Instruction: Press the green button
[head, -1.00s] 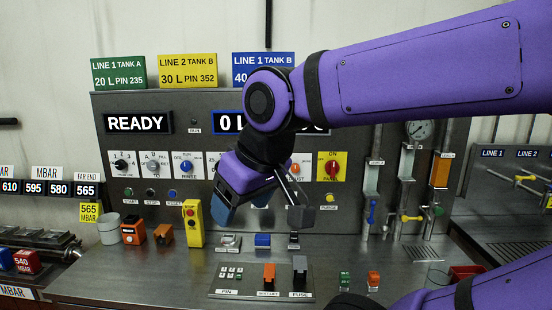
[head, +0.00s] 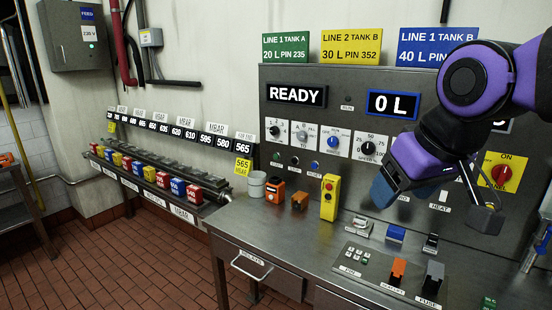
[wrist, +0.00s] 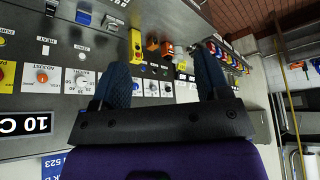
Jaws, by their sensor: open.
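The green START button (head: 277,156) is small and round, on the steel panel at the left end of a row. A dark STOP button (head: 294,161) and a blue RESET button (head: 314,166) sit to its right. My gripper (head: 432,208) is open and empty, in front of the panel, well to the right of the green button and apart from it. Its two blue-padded fingers also show in the wrist view (wrist: 160,72), spread wide with the tilted panel beyond them. I cannot make out the green button clearly in the wrist view.
Below the panel, the bench holds a white cup (head: 257,184), orange blocks (head: 299,201), a yellow pendant (head: 330,197) and a keypad plate (head: 362,257). Selector knobs (head: 333,141) sit above the buttons. A rack of coloured blocks (head: 163,180) stands left. The brick-coloured floor (head: 160,265) at lower left is clear.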

